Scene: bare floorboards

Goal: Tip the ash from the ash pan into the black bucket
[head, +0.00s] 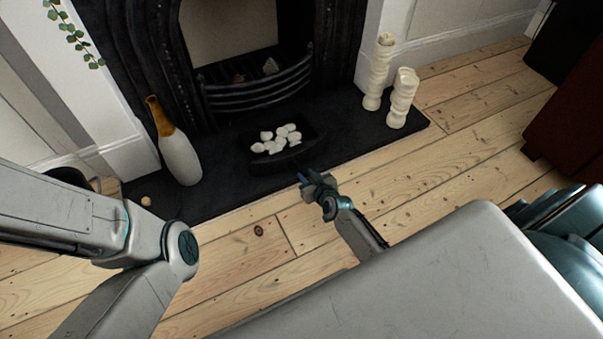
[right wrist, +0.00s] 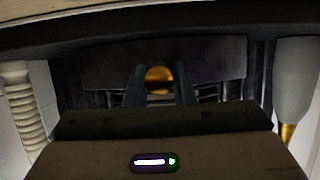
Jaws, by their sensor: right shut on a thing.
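The black ash pan (head: 259,161), holding several pale lumps of ash (head: 283,137), is at the middle of the dark hearth in front of the grate. I cannot tell whether it rests on the slab or is slightly lifted. My right gripper (head: 307,176) is at its near side. In the right wrist view the fingers (right wrist: 160,88) are shut on the pan's round brass knob (right wrist: 159,73), against the dark pan front (right wrist: 105,62). A dark, round-rimmed thing (head: 72,176), probably the black bucket, is at far left, partly hidden by my left arm. My left gripper is out of view.
A white vase with a gold neck (head: 180,157) stands left of the pan. Two cream twisted candles (head: 378,75) (head: 402,98) stand on the right of the hearth (head: 225,190). A small round object (head: 146,201) lies at the hearth's left. Bare floorboards (head: 440,165) are clear at right.

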